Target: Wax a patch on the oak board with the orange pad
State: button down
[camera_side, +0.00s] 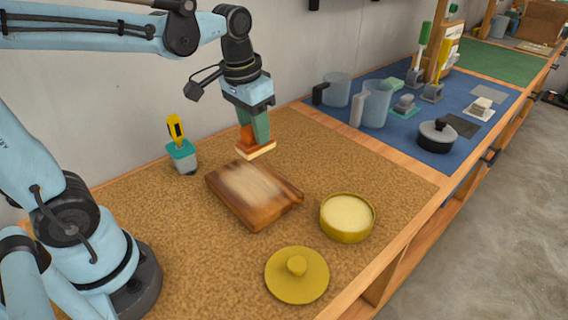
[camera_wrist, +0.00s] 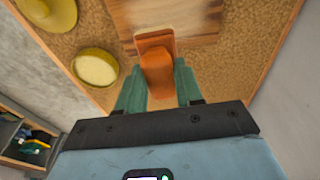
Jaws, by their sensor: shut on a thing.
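My gripper (camera_side: 256,124) is shut on the orange pad (camera_side: 247,138), which has a pale layer on its underside. It holds the pad above the work surface, near the far edge of the oak board. In the wrist view the pad (camera_wrist: 156,62) sits between my green fingers, overlapping the board (camera_wrist: 200,22). The oak board (camera_side: 270,205) lies flat on the brown mat, with a pale patch across its middle. A round yellow tin (camera_side: 346,236) of cream-coloured wax stands open right of the board; it also shows in the wrist view (camera_wrist: 95,68). Its yellow lid (camera_side: 297,285) lies in front.
A teal and yellow tool (camera_side: 181,150) stands behind the board to the left, near the wall. A blue mat (camera_side: 410,145) on the right holds jugs (camera_side: 374,104), a lidded dark pot (camera_side: 437,136) and several small items. The brown mat between is clear.

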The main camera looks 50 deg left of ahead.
aim_at(247, 137)
jog(key=f, duration=0.1)
jog(key=a+f, duration=0.2)
jog(key=shift+s, duration=0.3)
jog(key=shift+f, duration=0.15)
jog(key=shift+f, duration=2.5)
jog(key=shift+w+d, duration=0.25)
jog(key=shift+d, duration=0.9)
jog(key=shift+w+d, duration=0.25)
jog(key=shift+d, duration=0.95)
jog(key=shift+w+d, duration=0.25)
jog(key=shift+d, duration=0.9)
jog(key=shift+f, duration=0.95)
jog(key=shift+a, duration=2.3)
